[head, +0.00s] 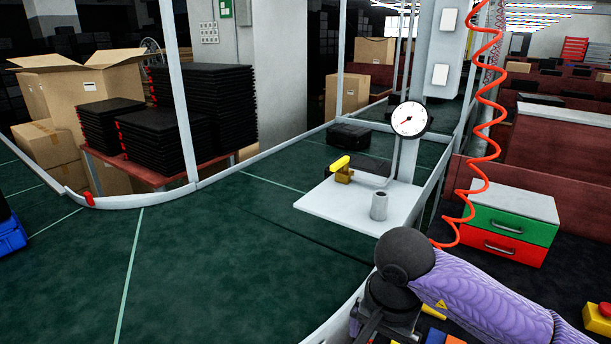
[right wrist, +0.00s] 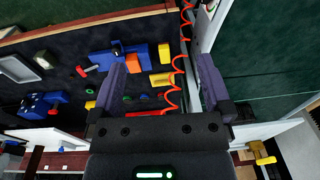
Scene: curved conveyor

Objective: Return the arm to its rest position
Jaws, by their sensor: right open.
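My right arm (head: 490,296), in a purple sleeve, comes in from the lower right in the head view. Its dark wrist bends down, and the right gripper (head: 372,330) is partly cut off by the bottom edge. In the right wrist view the right gripper (right wrist: 162,82) has its two fingers wide apart, with nothing between them. It is above the dark workbench (right wrist: 50,75), where tools and coloured parts lie. My left gripper is not in view.
A white shelf (head: 320,205) with a yellow-handled tool (head: 342,170) and a gauge (head: 410,119) stands beyond my right wrist. A red coiled hose (head: 487,110) hangs beside it. A green and red drawer unit (head: 508,222) is at right. The near green conveyor (head: 220,275) is clear.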

